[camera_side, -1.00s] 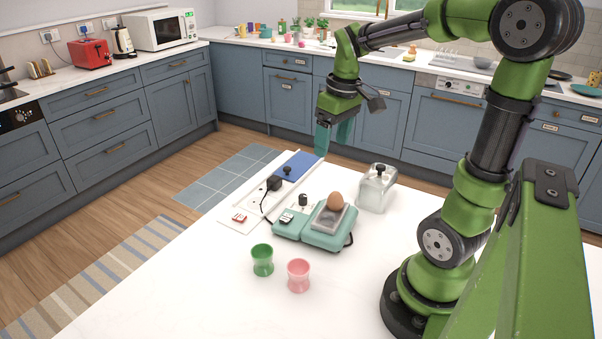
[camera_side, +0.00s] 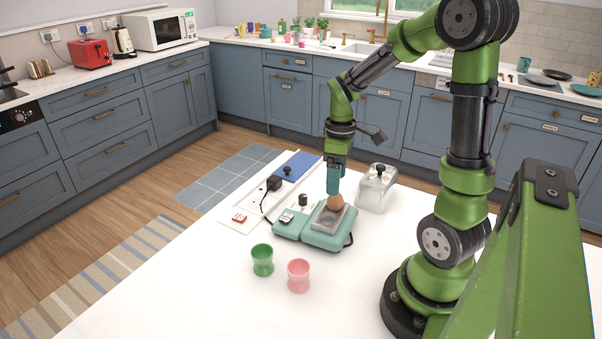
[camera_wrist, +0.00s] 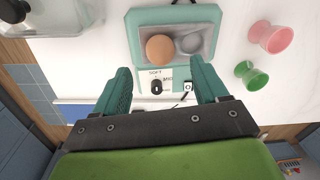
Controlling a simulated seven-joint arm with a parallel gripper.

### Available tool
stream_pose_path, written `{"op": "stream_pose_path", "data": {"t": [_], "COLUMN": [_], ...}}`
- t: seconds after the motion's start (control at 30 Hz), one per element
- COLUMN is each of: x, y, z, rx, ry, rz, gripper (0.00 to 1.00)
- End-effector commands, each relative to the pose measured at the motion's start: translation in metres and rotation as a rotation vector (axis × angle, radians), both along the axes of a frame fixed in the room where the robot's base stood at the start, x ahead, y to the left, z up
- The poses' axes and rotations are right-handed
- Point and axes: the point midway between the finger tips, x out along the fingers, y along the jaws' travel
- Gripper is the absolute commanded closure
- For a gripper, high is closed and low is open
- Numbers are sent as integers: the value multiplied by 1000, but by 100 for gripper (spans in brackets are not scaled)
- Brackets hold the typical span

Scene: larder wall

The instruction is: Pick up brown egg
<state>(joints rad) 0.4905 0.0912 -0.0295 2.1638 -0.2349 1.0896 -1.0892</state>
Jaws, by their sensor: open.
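The brown egg (camera_side: 335,203) sits in the grey tray on top of the teal device (camera_side: 326,240). In the wrist view the egg (camera_wrist: 160,48) lies in the tray's left part, beside a grey rounded shape (camera_wrist: 190,43) that may be a spoon or hollow. My gripper (camera_side: 333,190) points down at the egg from above, and its teal fingers overlap the egg's top in the side view. In the wrist view my gripper (camera_wrist: 163,77) is open, its two fingers apart, with the egg ahead of the gap. Whether the fingers touch it I cannot tell.
A green cup (camera_side: 262,260) and a pink cup (camera_side: 298,275) stand in front of the device. A clear container (camera_side: 376,188) stands close behind it on the right. A white board with a black plug (camera_side: 274,183) lies to the left. The front tabletop is clear.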

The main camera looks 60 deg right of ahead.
Motion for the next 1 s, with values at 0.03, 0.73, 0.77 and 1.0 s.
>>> {"op": "stream_pose_path", "data": {"t": [0.03, 0.73, 0.77, 1.0], "x": [0, 0, 0, 0], "y": [0, 4, 4, 4], "z": [-3, -57, -57, -57], "rx": [1, -1, -1, -1], "ry": [1, -1, -1, -1], "rz": [0, 0, 0, 0], "gripper": [27, 27, 29, 65]}}
